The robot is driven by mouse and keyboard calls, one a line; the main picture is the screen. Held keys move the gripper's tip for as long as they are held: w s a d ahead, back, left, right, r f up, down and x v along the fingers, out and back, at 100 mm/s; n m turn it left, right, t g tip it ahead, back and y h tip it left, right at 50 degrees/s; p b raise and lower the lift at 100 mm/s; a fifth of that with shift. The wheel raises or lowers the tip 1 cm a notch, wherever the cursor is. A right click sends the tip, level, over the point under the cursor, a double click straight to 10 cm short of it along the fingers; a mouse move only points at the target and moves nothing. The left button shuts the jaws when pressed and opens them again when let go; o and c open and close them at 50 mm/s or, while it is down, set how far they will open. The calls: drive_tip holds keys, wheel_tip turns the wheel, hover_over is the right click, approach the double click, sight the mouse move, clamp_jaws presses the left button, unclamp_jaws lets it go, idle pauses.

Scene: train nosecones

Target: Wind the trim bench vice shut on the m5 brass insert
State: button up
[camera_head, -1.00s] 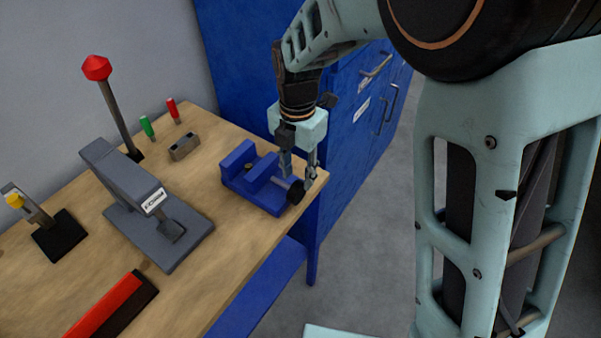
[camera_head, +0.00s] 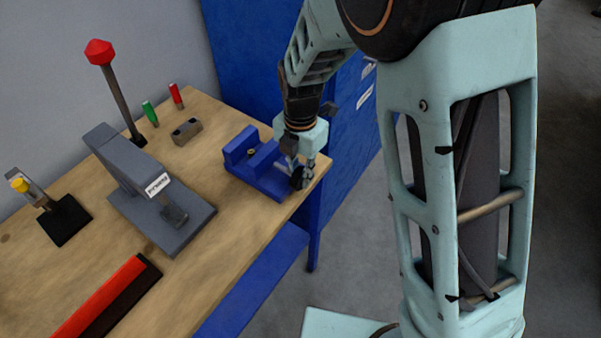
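The blue trim bench vice (camera_head: 240,147) sits at the right end of the wooden bench, near its edge. The small brass insert (camera_head: 251,152) shows between its two jaws, with a visible gap between the jaws. The vice's dark round handwheel (camera_head: 299,178) faces the bench's front right edge. My gripper (camera_head: 302,172) points down at the handwheel, with its fingers beside or around it. The fingers partly overlap the wheel and the vice's right end, so I cannot tell whether they touch or grip it.
A grey press-like fixture (camera_head: 145,180) with a white label stands left of the vice. Behind are a red-topped lever (camera_head: 100,52), green (camera_head: 150,112) and red (camera_head: 175,95) pegs and a grey block (camera_head: 186,131). A red bar (camera_head: 105,295) lies in front. Blue cabinets stand behind.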

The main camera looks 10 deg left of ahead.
drive_tip(key=shift+w+g, duration=0.15)
drive_tip(key=shift+g, duration=0.35)
clamp_jaws()
drive_tip(key=shift+d+y, duration=0.1)
drive_tip(key=shift+y, duration=0.2)
drive_tip(key=g, duration=0.2)
drive_tip(key=g+y+b, duration=0.1)
drive_tip(key=g, duration=0.1)
drive_tip(key=shift+w+f+y, duration=0.2)
drive_tip(key=shift+y, duration=0.1)
drive_tip(key=g+y+b, duration=0.1)
drive_tip(key=g, duration=0.1)
drive_tip(key=g+b, duration=0.1)
drive_tip(key=g, duration=0.1)
drive_tip(key=shift+w+f+y+b, duration=0.15)
drive_tip(key=shift+f+y+b, duration=0.25)
drive_tip(key=g+b, duration=0.1)
drive_tip(key=g+y+b, duration=0.1)
drive_tip(key=g+b, duration=0.2)
drive_tip(key=b, duration=0.1)
drive_tip(key=shift+d+f+y, duration=0.1)
drive_tip(key=shift+f+y, duration=0.2)
drive_tip(key=shift+y, duration=0.1)
drive_tip(key=g+y+b, duration=0.1)
drive_tip(key=g+b, duration=0.1)
drive_tip(key=b, duration=0.3)
drive_tip(key=shift+f+g, duration=0.1)
drive_tip(key=shift+g, duration=0.3)
drive_tip(key=shift+g+b, duration=0.5)
drive_tip(key=shift+b, duration=0.6)
